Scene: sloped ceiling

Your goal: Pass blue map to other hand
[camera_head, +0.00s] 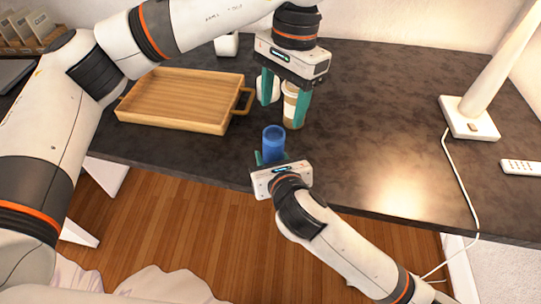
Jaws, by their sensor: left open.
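The blue map (273,146) looks like a short upright blue cylinder with an open top, near the table's front edge. My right gripper (270,158) comes in from the lower right and is shut on the cylinder's lower part. One teal finger shows at its left; the other is mostly hidden. My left gripper (284,98) points down above and behind the blue cylinder. Its two teal fingers are apart, with nothing held between them, and it does not touch the cylinder.
A paper cup (290,110) with a brown sleeve and a white round item (274,88) stand behind my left fingers. A wooden tray (240,112) lies to the left. A white lamp (470,118) and a remote (521,167) are at right. The table's (370,130) right middle is clear.

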